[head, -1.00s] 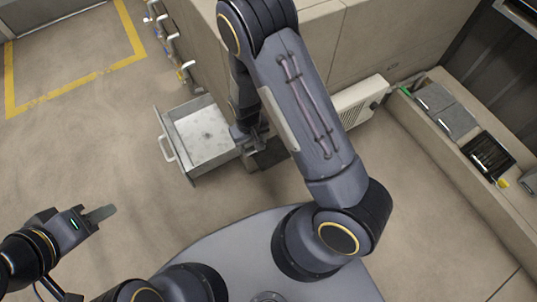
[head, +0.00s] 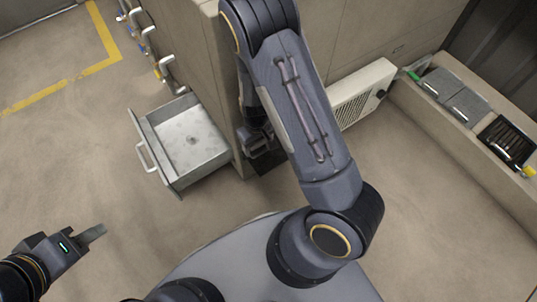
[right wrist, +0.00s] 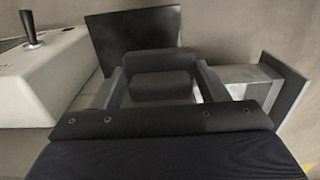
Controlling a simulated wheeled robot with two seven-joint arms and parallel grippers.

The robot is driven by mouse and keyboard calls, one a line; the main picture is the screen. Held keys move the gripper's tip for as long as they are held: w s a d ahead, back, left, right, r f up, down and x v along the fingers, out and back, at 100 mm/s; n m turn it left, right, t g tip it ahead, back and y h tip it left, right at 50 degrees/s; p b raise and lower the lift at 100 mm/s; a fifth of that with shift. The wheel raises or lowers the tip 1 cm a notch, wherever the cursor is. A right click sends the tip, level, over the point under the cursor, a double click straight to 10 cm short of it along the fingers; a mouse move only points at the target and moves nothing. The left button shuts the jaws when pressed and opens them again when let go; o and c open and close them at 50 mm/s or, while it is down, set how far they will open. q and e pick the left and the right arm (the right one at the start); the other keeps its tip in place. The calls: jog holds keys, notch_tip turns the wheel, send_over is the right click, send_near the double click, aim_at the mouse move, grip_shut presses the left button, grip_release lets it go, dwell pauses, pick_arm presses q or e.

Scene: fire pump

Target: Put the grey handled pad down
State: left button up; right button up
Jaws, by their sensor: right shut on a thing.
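My right gripper (right wrist: 158,82) is shut on a dark grey piece between its two fingers in the right wrist view, which I take to be the grey handled pad (right wrist: 160,88). In the head view the right gripper (head: 264,142) is beside the cabinet's lower corner, partly behind my forearm, and the pad cannot be made out clearly there. A flat black panel (right wrist: 118,38) shows beyond the pad; whether they touch I cannot tell. A dark patch (head: 268,178) lies below the gripper in the head view. My left gripper (head: 93,235) is over open floor; its finger gap is not visible.
An open, seemingly empty metal drawer (head: 190,142) juts out left of the right gripper. The beige cabinet (head: 215,75) rises behind it. A white vented box (head: 352,98) stands to the right. Floor at left is clear.

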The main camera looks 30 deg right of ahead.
jog(key=b, duration=0.2)
send_over(269, 157)
notch_tip(269, 157, down, 4)
jog(key=shift+w+a+f, duration=0.1)
jog(key=shift+a+f, duration=0.05)
jog(key=shift+f+b, duration=1.15)
jog(key=shift+f, duration=0.6)
jog(key=o, duration=0.9)
pick_arm(q)
notch_tip(269, 157, down, 5)
jog(key=shift+f, duration=0.1)
pick_arm(e)
jog(key=shift+r, duration=0.1)
